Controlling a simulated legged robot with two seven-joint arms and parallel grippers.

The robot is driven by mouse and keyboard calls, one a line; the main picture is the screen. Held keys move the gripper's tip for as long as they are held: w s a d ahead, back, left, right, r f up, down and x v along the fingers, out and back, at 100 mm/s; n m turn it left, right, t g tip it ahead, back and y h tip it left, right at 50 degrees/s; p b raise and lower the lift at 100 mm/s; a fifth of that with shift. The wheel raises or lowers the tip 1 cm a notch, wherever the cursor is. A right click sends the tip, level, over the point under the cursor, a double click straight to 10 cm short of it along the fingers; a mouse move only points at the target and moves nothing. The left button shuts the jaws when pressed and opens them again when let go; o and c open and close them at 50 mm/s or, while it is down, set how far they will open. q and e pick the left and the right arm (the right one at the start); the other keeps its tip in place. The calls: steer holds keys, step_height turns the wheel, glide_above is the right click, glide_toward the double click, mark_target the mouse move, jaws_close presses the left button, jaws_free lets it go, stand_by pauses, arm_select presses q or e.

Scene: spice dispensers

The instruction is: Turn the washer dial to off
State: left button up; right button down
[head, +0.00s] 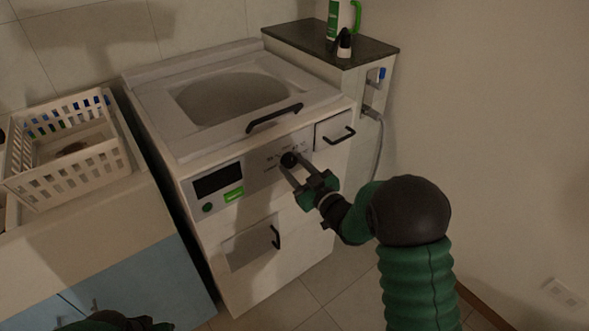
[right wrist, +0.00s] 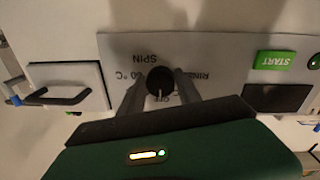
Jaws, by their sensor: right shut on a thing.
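The washer dial (head: 289,160) is a small round black knob on the washer's grey front panel. In the right wrist view the dial (right wrist: 160,79) sits between the two fingers. Its pale pointer mark faces the lower edge of the picture, near a small label that is partly hidden. SPIN, RINSE and a °C label read upside down around it. My right gripper (head: 291,166) is shut on the dial, one finger on each side. A dark green and black part of my left arm shows at the lower left of the head view; its fingers cannot be made out.
A white basket (head: 70,150) stands on the left counter. A bottle (head: 344,18) stands on the right cabinet. Floor at right is clear.

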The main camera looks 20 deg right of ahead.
steer(key=c, duration=0.8)
jaws_free()
steer(key=shift+c, duration=0.2)
steer(key=p+v, duration=0.2)
steer(key=v, duration=1.5)
steer(key=shift+p, duration=0.3)
steer(key=shift+w+f, duration=0.15)
